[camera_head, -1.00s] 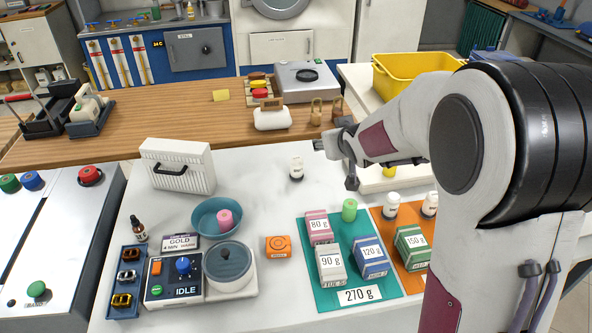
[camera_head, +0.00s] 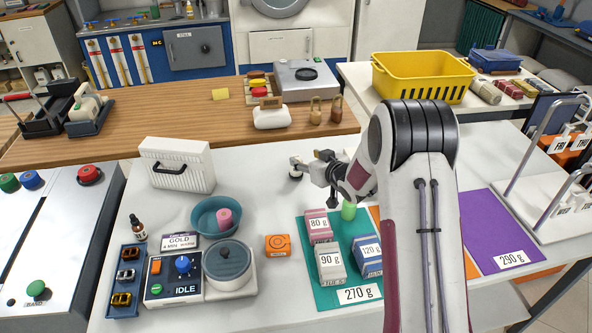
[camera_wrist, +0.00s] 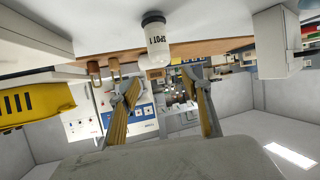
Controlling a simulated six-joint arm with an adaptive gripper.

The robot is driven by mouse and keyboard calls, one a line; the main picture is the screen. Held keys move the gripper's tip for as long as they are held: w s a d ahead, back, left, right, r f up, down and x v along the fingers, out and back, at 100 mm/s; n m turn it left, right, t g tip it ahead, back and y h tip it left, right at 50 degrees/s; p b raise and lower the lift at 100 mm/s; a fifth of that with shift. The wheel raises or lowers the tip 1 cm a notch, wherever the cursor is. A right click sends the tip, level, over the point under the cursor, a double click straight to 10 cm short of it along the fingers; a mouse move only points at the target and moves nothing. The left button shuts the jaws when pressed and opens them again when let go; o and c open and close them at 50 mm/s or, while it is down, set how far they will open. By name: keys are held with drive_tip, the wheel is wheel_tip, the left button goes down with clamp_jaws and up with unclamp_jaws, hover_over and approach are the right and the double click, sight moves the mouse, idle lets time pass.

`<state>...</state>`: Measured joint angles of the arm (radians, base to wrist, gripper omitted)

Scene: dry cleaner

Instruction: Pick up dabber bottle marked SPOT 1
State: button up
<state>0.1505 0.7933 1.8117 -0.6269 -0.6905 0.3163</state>
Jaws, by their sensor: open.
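The small white dabber bottle (camera_wrist: 157,40) marked SPOT 1 shows upside down in the wrist view, at the top centre. It stands on the white table, its label facing the camera. My gripper (camera_head: 306,165) is low over the table just right of the bottle. In the wrist view my gripper (camera_wrist: 164,84) is open, with nothing between its fingers, and the bottle lies ahead of the gap.
A white vented box (camera_head: 178,168) stands left of the bottle. A teal bowl (camera_head: 208,230), an orange block (camera_head: 278,245) and a green mat (camera_head: 318,293) with boxes lie nearer. The wooden counter (camera_head: 180,115) runs behind. Table space immediately around the bottle is mostly clear.

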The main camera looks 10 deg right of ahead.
sight(296, 156)
drive_tip(key=shift+w+a+f+y, duration=0.1)
drive_tip(key=shift+f+y, duration=0.05)
drive_tip(key=shift+f, duration=0.2)
drive_tip(key=shift+w+a+f+y, duration=0.1)
drive_tip(key=shift+f+y, duration=0.05)
drive_tip(key=shift+f, duration=0.2)
drive_tip(key=shift+w, duration=0.1)
drive_tip(key=shift+x, duration=1.15)
drive_tip(key=shift+f, duration=0.1)
drive_tip(key=shift+w+a+f, duration=0.2)
drive_tip(key=shift+w+f, duration=0.3)
drive_tip(key=shift+w, duration=0.1)
drive_tip(key=shift+w+a+f, duration=0.2)
drive_tip(key=shift+w+f, duration=0.3)
drive_tip(key=shift+w, duration=0.15)
drive_tip(key=shift+x, duration=1)
drive_tip(key=shift+r, duration=0.1)
drive_tip(key=c, duration=1.3)
